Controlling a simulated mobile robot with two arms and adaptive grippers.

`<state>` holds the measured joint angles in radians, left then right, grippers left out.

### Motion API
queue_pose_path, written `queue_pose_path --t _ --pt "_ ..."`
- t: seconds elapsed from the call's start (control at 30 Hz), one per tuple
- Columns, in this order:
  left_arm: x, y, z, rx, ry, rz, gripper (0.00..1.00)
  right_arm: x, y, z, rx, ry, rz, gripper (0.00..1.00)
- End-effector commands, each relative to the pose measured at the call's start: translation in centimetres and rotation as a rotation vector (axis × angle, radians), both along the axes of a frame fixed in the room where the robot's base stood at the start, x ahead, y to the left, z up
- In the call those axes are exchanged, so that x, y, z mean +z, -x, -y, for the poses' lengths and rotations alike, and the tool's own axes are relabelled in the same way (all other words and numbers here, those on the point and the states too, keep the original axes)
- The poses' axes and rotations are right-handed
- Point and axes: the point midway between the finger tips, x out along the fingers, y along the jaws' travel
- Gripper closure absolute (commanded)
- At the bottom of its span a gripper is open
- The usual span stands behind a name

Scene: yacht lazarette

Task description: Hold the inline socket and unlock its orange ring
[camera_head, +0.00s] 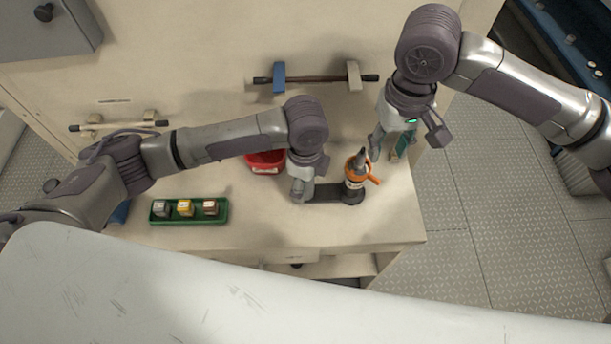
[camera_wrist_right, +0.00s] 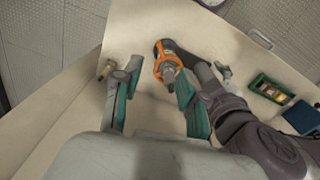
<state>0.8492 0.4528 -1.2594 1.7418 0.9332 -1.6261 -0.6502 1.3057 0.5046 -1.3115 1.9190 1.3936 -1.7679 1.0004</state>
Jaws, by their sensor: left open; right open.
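The inline socket (camera_head: 353,183) stands upright on a dark base (camera_head: 325,193) near the right end of the bench. Its orange ring (camera_head: 372,178) has a side lever pointing right, and a dark plug or cable end rises from its top. The ring also shows in the right wrist view (camera_wrist_right: 164,50), beyond my fingers. My left gripper (camera_head: 300,191) is low, just left of the socket; its fingertips are hard to make out, and no grip on the socket shows. My right gripper (camera_head: 390,148) is open and empty, right of and above the socket; its fingers show in the wrist view (camera_wrist_right: 157,98).
A green tray (camera_head: 190,220) with several small blocks lies at the left. A red bin (camera_head: 265,168) sits behind my left arm. Two bar handles on brackets, one with a blue bracket (camera_head: 279,76), line the back. The bench's right edge is close to the socket.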

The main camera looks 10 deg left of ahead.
Motion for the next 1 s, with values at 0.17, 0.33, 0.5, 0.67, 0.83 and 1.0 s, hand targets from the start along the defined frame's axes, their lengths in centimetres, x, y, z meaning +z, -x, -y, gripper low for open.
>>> queue_pose_path --t 0.17,0.33,0.5,0.67,0.83,1.0 --pt "0.00 0.01 0.02 0.000 0.000 0.000 0.31 0.00 0.00 0.00 0.000 0.000 0.000 0.58" --pt "0.02 0.01 0.02 -0.001 0.000 0.000 0.60 0.00 0.00 0.00 0.000 0.000 0.000 0.58" --pt "0.04 0.00 0.01 -0.001 0.000 0.000 0.88 0.00 0.00 0.01 0.000 0.000 0.000 0.58" --pt "0.05 -0.01 0.01 -0.001 0.000 0.000 1.00 0.00 0.00 0.00 0.000 0.000 0.000 0.58" --pt "0.06 -0.01 0.01 -0.001 0.000 0.000 1.00 0.00 0.00 0.01 0.000 0.000 0.000 0.58" --pt "0.06 -0.02 0.01 0.000 0.000 0.001 1.00 0.00 0.00 0.01 0.000 0.000 0.000 0.87"
